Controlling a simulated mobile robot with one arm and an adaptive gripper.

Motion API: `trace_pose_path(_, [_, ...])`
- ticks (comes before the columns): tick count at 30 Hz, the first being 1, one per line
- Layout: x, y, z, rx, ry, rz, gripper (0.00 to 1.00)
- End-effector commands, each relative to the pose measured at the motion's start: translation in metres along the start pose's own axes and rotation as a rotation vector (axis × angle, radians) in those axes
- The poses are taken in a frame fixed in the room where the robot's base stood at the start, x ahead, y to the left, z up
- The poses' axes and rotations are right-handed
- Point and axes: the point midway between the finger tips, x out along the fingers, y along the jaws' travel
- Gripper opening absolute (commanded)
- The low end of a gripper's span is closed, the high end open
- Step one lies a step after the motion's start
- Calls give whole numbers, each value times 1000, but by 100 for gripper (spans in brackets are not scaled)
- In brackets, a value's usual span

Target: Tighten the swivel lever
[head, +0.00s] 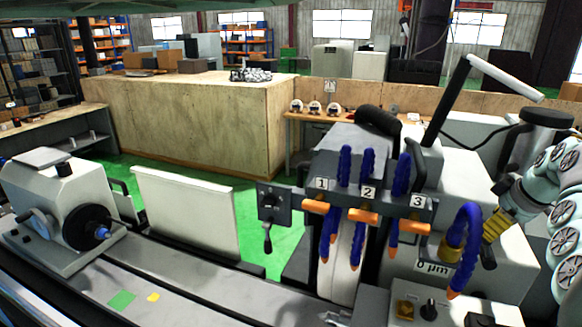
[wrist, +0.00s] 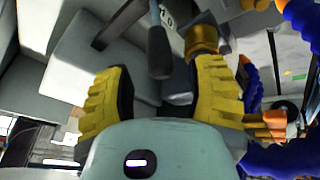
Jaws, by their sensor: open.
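A short black lever handle, which looks like the swivel lever (head: 487,256), shows at the right of the grinder, beside the "0 µm" label (head: 432,268). In the wrist view the dark handle (wrist: 158,48) hangs at the top centre, its rounded end in line with the gap between my fingertips. My gripper (wrist: 162,72) is open, with a yellow ribbed finger on each side of the gap and nothing clamped. In the head view my gripper (head: 497,226) is partly visible just above the handle. I cannot tell how far ahead of my fingertips the handle is.
Several more blue hoses with orange valves (head: 362,215) lie further left. Another small black lever (head: 267,240) is on a dark panel. Grey machine housings crowd the area.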

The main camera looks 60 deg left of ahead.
Motion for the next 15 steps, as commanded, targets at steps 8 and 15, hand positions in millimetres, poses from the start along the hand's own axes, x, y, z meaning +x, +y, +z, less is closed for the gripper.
trace_pose_path(8, [21,0,-4,-8,0,-4,56])
trace_pose_path(15, [31,-1,-3,-4,3,-3,56])
